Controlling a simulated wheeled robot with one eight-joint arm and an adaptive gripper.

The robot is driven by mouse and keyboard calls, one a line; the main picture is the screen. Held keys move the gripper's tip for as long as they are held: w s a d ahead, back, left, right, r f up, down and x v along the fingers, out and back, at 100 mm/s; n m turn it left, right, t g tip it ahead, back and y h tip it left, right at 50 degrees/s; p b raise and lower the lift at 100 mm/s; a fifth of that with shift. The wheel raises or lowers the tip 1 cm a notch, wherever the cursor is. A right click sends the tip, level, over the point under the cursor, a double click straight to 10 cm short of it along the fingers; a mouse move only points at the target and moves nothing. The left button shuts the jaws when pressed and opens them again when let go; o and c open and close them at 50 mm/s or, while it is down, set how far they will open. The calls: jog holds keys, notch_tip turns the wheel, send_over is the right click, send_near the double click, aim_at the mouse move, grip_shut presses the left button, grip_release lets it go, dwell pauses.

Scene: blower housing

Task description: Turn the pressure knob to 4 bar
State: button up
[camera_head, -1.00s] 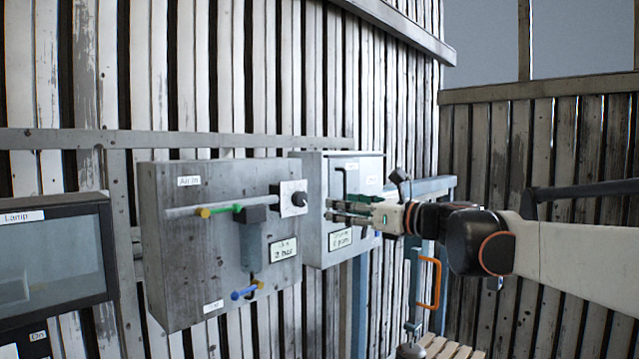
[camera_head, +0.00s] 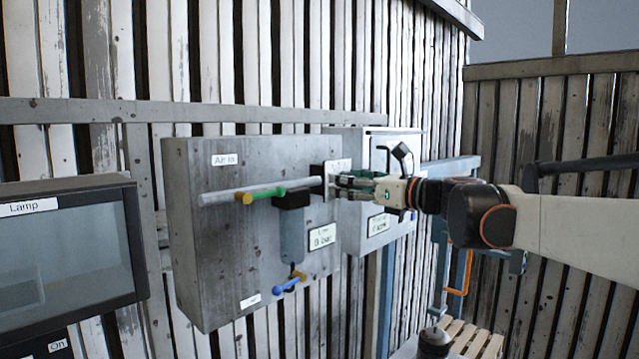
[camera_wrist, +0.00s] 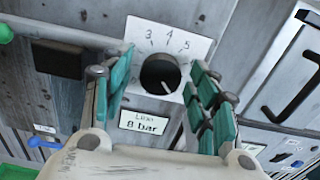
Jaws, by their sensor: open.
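The pressure knob (camera_wrist: 160,73) is round and black on a white dial plate (camera_wrist: 168,42) in the wrist view. The numbers 3, 4 and 5 show on the plate above it. The knob's white pointer mark is at its lower right. A display label below it (camera_wrist: 144,122) reads 8 bar. My gripper (camera_wrist: 163,58) is open, with one teal-padded finger on each side of the knob, gaps showing. In the head view my gripper (camera_head: 345,187) reaches the dial plate (camera_head: 338,166) from the right and hides the knob.
A second grey box (camera_head: 372,150) stands just behind my gripper. A Lamp screen (camera_head: 65,240) is at left.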

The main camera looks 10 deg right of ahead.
jog(key=shift+s, duration=0.15)
jog(key=shift+d, duration=0.1)
jog(key=shift+c, duration=1.4)
jog(key=c, duration=0.8)
jog(key=shift+n, duration=0.3)
jog(key=shift+r+n+b, duration=0.15)
jog(key=shift+n+b, duration=0.7)
jog(key=shift+n, duration=11.95)
